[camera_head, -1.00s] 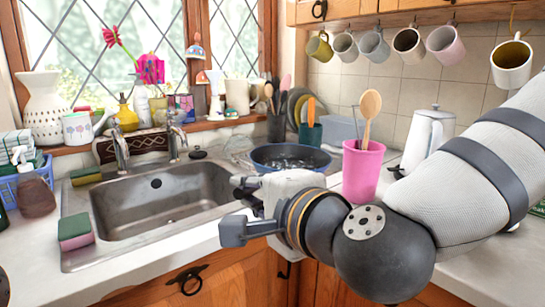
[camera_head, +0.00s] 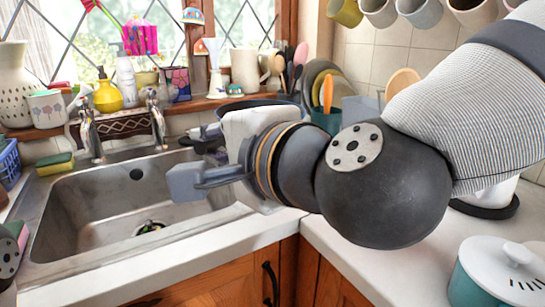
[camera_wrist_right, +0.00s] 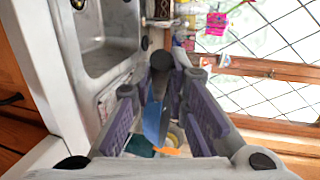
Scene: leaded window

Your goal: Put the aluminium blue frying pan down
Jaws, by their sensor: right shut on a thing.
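The blue frying pan (camera_head: 258,101) shows in the head view only as a dark blue rim behind my right gripper and wrist. Most of it is hidden there. In the right wrist view a narrow blue part of the pan (camera_wrist_right: 152,122) and a dark grey cylindrical end lie between the fingers. My right gripper (camera_head: 195,157) is over the right rear edge of the sink, shut on the pan; it also shows in the right wrist view (camera_wrist_right: 163,85). I cannot tell whether the pan touches the counter. My left gripper is not in view.
The steel sink (camera_head: 100,205) lies left of the gripper, with taps (camera_head: 92,135) behind it. A teal utensil cup (camera_head: 326,120) stands behind my wrist. Mugs (camera_head: 420,14) hang above. A white-lidded teal pot (camera_head: 500,275) stands front right. The front counter strip (camera_head: 340,250) is clear.

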